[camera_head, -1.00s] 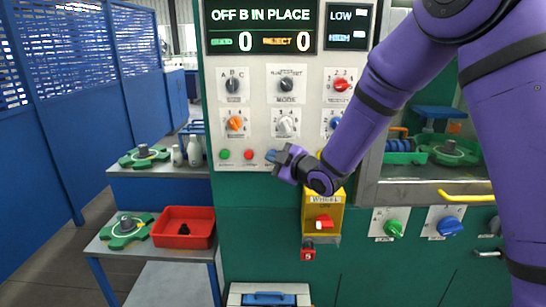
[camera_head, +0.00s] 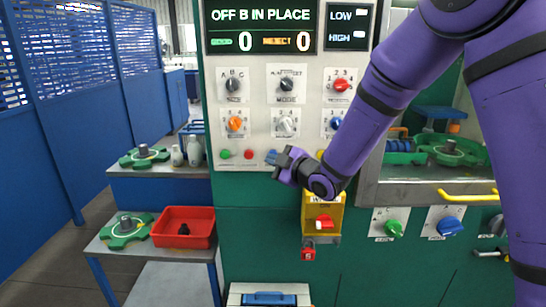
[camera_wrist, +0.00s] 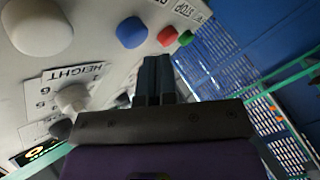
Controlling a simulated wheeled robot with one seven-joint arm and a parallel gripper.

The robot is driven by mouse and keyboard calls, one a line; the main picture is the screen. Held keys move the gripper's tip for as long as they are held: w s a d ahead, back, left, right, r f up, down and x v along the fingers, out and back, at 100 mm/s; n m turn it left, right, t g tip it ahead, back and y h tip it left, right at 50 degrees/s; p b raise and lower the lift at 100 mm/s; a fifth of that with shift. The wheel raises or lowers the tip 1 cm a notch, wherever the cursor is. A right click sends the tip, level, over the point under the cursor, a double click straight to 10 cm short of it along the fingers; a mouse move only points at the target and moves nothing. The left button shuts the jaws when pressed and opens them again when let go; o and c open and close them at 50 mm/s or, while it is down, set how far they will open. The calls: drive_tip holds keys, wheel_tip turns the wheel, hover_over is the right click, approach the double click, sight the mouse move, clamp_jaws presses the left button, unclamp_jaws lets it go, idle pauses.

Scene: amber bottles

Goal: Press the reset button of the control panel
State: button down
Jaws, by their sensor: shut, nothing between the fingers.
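The control panel (camera_head: 260,135) is a pale upright board on a green machine, with dials above a row of small round buttons. In the wrist view, a blue button (camera_wrist: 131,32), a red button (camera_wrist: 166,36), a green button (camera_wrist: 186,38) and a large whitish button (camera_wrist: 38,25) stand out from it. I cannot read which button is marked reset. My gripper (camera_wrist: 155,62) is shut and empty, its fingertips close below the blue button in that view, with a small gap visible. In the head view my gripper (camera_head: 274,158) overlaps the blue button's edge and hides nearby panel.
A yellow box (camera_head: 324,222) with a red switch juts out below my wrist. A yellow handle (camera_head: 466,196) sticks out at the right. A red bin (camera_head: 184,228) stands on a side table at the left. The floor in front of the blue partitions is clear.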

drive_tip(key=shift+s, duration=0.1)
drive_tip(key=s, duration=0.4)
drive_tip(key=shift+s+a, duration=0.1)
drive_tip(key=shift+s, duration=0.3)
idle(0.6)
drive_tip(key=s+d+r+m+g+h, duration=0.1)
drive_tip(key=s+d+r+m+h, duration=0.35)
drive_tip(key=d, duration=0.45)
drive_tip(key=s+d+r+m+h, duration=0.3)
drive_tip(key=d+r+m+h, duration=0.25)
drive_tip(key=d, duration=0.45)
drive_tip(key=s+d+r+m+g+h, duration=0.1)
drive_tip(key=s+d+m+g, duration=0.2)
drive_tip(key=s, duration=0.9)
drive_tip(key=s+d+r+m+g+h, duration=0.1)
drive_tip(key=s+d+m+g, duration=0.2)
drive_tip(key=s, duration=0.9)
drive_tip(key=d+m, duration=0.2)
drive_tip(key=d, duration=0.2)
drive_tip(key=shift+s+r+m, duration=0.25)
drive_tip(key=shift+s+m, duration=0.05)
drive_tip(key=shift+s, duration=0.05)
